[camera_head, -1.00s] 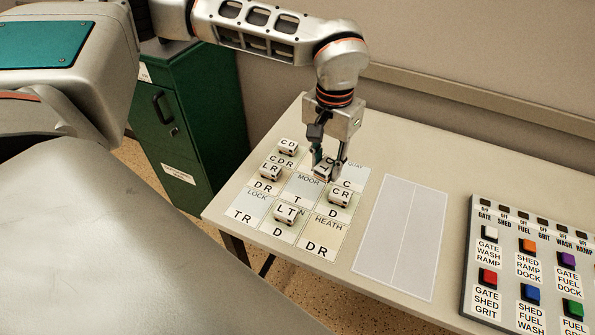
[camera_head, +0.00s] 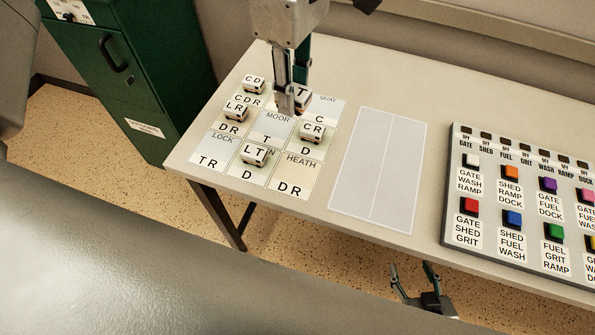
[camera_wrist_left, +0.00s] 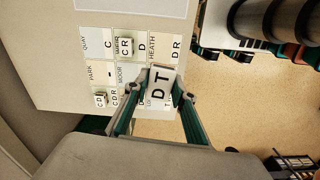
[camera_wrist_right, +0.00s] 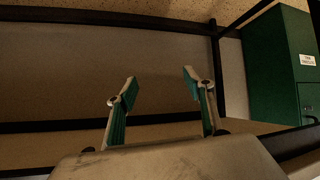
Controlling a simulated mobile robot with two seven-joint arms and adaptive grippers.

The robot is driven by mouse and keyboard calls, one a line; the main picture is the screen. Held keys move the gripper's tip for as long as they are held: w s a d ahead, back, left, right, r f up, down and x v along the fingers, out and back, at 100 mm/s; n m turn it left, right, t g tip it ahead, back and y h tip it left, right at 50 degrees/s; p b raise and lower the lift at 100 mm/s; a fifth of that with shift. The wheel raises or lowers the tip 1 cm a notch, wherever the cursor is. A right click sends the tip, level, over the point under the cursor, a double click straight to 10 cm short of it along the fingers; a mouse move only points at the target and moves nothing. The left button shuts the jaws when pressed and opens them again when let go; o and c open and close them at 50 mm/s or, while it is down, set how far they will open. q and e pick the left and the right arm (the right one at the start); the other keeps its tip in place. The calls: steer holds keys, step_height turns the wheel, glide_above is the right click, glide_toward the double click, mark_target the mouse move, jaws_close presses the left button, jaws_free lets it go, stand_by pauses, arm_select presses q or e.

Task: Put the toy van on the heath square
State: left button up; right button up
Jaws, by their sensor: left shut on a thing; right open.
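My left gripper (camera_head: 290,108) is shut on a small white toy van (camera_wrist_left: 159,88) lettered DT, which looks raised above the card grid. In the head view the fingers partly hide this toy van (camera_head: 304,97) near the upper middle of the grid. The heath square (camera_head: 299,175), marked HEATH and DR, is the grid's near right corner and has no van on it. It also shows in the left wrist view (camera_wrist_left: 165,46). My right gripper (camera_head: 424,290) is open and empty, beyond the table's near edge; its spread fingers show in the right wrist view (camera_wrist_right: 160,88).
Other lettered vans stand on squares: CD (camera_head: 253,84), LR (camera_head: 236,111), CR (camera_head: 311,131) and LT (camera_head: 254,154). CR is just behind the heath square, LT left of it. A pale blank panel (camera_head: 378,165) lies right of the grid, then a button board (camera_head: 485,205).

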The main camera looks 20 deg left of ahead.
mark_target(296, 172)
arm_select(q)
steer(key=shift+s+d+r+n, duration=0.1)
steer(key=shift+s+d+n, duration=0.2)
steer(key=shift+n, duration=0.3)
step_height(296, 172, down, 19)
steer(key=shift+f+b, duration=0.1)
steer(key=shift+b, duration=0.85)
steer(key=shift+f, duration=0.3)
steer(key=shift+f, duration=0.1)
steer(key=o, duration=1.1)
steer(key=shift+c, duration=0.2)
